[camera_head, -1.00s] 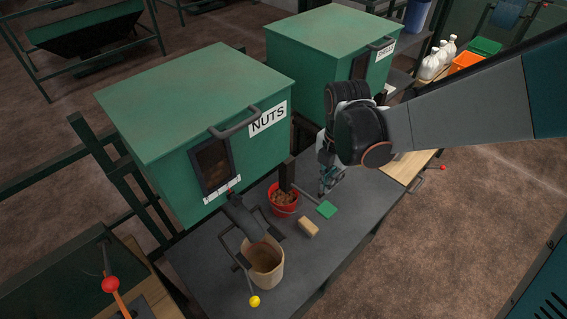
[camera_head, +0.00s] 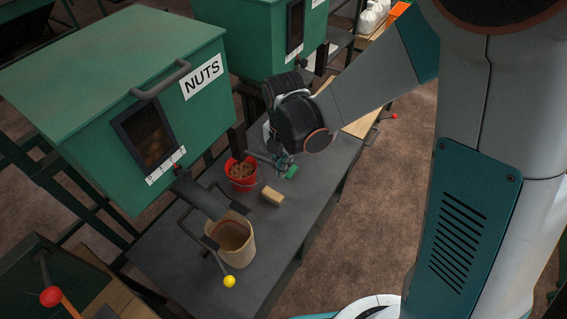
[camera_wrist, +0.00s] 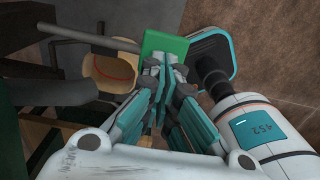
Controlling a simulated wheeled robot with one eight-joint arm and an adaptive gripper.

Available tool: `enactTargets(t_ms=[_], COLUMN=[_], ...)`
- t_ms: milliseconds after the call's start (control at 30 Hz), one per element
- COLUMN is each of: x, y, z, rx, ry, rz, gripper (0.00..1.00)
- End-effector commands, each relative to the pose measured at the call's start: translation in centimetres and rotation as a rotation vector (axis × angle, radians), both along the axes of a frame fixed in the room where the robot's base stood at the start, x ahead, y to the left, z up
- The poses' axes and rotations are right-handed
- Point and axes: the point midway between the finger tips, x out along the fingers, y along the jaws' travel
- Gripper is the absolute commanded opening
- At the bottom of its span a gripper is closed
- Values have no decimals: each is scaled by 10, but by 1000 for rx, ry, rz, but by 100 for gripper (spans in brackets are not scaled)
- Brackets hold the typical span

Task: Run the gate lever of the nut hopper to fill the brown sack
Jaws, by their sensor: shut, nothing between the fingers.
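The green nut hopper (camera_head: 110,90), labelled NUTS, stands at the left in the head view, with a dark chute (camera_head: 200,197) sloping down from it. The brown sack (camera_head: 234,238) stands open under the chute mouth. A bent lever with a yellow knob (camera_head: 229,281) reaches past the sack's left side. My gripper (camera_head: 283,166) is shut and empty, above the bench to the right of the red bucket, well away from the yellow knob. In the wrist view my gripper's fingertips (camera_wrist: 170,62) are close to a green pad (camera_wrist: 165,43); contact is unclear.
A red bucket of nuts (camera_head: 241,177) and a tan block (camera_head: 272,196) are on the dark bench (camera_head: 170,262). A second green hopper (camera_head: 240,35) stands behind my gripper. A red-knobbed lever (camera_head: 51,297) is at the lower left. The bench's front part is clear.

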Motion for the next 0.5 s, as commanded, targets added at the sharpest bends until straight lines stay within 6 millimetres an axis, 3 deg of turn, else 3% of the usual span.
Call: enactTargets(t_ms=[500], x=[-2], y=[-3], z=[-9], rx=[43], ry=[-33], rz=[-1], gripper=[0])
